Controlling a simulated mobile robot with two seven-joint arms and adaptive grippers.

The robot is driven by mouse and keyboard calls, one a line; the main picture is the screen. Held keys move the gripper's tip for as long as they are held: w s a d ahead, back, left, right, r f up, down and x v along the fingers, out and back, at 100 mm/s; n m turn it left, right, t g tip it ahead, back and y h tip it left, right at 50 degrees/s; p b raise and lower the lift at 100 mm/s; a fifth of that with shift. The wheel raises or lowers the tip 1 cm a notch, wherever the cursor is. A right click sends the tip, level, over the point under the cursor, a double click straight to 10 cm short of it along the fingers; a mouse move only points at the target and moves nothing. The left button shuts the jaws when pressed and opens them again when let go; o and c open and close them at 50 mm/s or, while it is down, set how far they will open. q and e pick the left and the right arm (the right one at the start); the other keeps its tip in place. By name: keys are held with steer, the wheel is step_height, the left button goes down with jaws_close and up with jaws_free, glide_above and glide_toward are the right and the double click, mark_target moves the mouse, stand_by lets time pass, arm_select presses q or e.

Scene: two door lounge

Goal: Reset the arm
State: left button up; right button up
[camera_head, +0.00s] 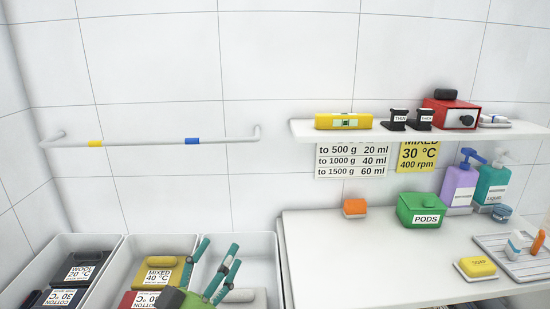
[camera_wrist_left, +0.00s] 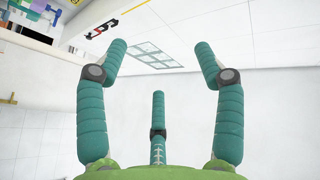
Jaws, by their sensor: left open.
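My left gripper (camera_head: 222,275) shows at the bottom of the head view, in front of the white bins. Its teal fingers are spread apart with nothing between them. In the left wrist view the same gripper (camera_wrist_left: 160,65) has its teal fingers apart and empty, with the ceiling and a white wall behind. My right gripper is in neither view.
White bins (camera_head: 265,262) with labelled items stand at lower left. A rail (camera_head: 140,143) crosses the wall above. A shelf (camera_head: 290,128) holds a yellow device and red box. The counter (camera_head: 340,270) holds a green PODS box (camera_head: 419,206), bottles and a tray.

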arm_select(q)
steer(key=s+a+f+n+g+y, duration=0.35)
steer(key=a+f+y, duration=0.2)
steer(key=f, duration=0.45)
steer(key=s+a+f+n+g+y, duration=0.35)
steer(key=a+f+g+y, duration=0.2)
steer(key=f, duration=0.45)
steer(key=s+d+f+m+g+h, duration=0.1)
steer(key=s+f+g, duration=0.35)
steer(key=s, duration=0.45)
steer(key=s+f+m+g+h, duration=0.1)
steer(key=s+f+g, duration=0.2)
steer(key=s+f, duration=0.4)
steer(key=s+f+g, duration=0.2)
steer(key=s+f, duration=0.1)
steer(key=f, duration=1.9)
steer(key=s+a+f, duration=0.2)
steer(key=s+f, duration=1.1)
steer(key=s, duration=0.2)
steer(key=shift+a+f+g, duration=0.2)
steer(key=shift+f+g, duration=0.05)
steer(key=shift+g, duration=0.1)
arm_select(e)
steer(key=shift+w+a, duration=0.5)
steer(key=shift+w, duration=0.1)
